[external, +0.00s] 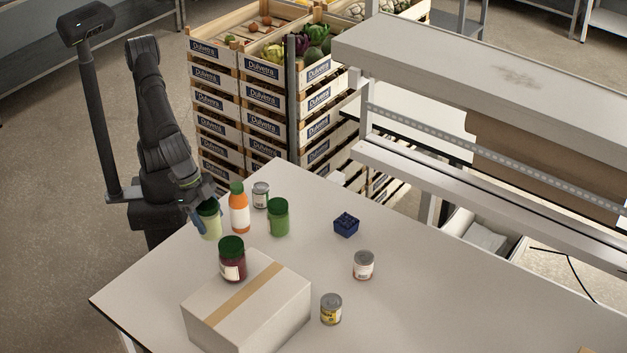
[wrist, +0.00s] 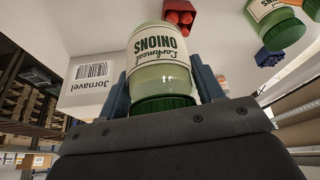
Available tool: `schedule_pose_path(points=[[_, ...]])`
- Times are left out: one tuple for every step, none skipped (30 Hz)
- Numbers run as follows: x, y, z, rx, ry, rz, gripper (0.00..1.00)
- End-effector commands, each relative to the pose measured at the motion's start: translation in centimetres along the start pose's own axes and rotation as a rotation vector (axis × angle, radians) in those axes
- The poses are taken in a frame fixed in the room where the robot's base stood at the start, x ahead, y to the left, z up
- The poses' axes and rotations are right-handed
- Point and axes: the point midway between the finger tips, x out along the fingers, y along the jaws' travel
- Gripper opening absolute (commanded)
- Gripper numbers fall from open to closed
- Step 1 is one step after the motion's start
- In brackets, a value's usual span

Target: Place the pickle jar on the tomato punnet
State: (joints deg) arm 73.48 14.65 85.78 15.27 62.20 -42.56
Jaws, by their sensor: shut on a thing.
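My gripper (external: 203,208) is at the table's far-left edge, shut on a pale green jar (external: 209,220). In the wrist view the jar (wrist: 158,62) sits between the blue fingers, with its green lid towards the palm; its label reads "ONIONS". I cannot tell whether its base touches the table. A darker green jar (external: 278,219) with a green lid stands apart to the right; its label is hidden in the external view.
An orange bottle (external: 239,213) and a tin (external: 261,196) stand beside the held jar. A taped carton (external: 290,306) carries a dark red jar (external: 232,262). Two more tins, one grey-red (external: 363,266) and one yellow (external: 331,310), stand nearer. The table's right side is mostly clear.

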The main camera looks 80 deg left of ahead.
Motion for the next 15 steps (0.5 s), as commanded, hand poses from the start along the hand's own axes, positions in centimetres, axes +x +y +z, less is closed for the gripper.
schedule_pose_path(points=[[1.1, -0.8, -0.7, -0.006, -0.001, -0.003, 0.22], [1.6, -1.2, -1.1, -0.005, -0.001, -0.002, 0.22], [2.4, -1.7, -1.5, -0.006, -0.002, -0.002, 0.22], [2.9, -2.0, -1.8, -0.005, -0.001, -0.001, 0.22], [3.4, -2.3, -2.1, -0.005, -0.001, -0.001, 0.22], [4.0, -2.7, -2.5, -0.005, -0.001, -0.001, 0.22], [4.4, -2.9, -2.7, -0.003, 0.000, -0.001, 0.22], [4.7, -3.1, -3.0, -0.003, 0.000, 0.000, 0.22], [5.0, -3.4, -3.2, -0.003, 0.000, 0.000, 0.22], [5.2, -3.5, -3.3, -0.002, 0.001, 0.000, 0.22], [5.4, -3.6, -3.4, -0.002, 0.001, 0.001, 0.22], [5.6, -3.7, -3.5, -0.001, 0.001, 0.001, 0.22], [5.7, -3.7, -3.5, -0.001, 0.001, 0.001, 0.22], [5.8, -3.8, -3.5, 0.000, 0.001, 0.001, 0.22], [6.0, -3.8, -3.4, 0.000, 0.001, 0.001, 0.22]])
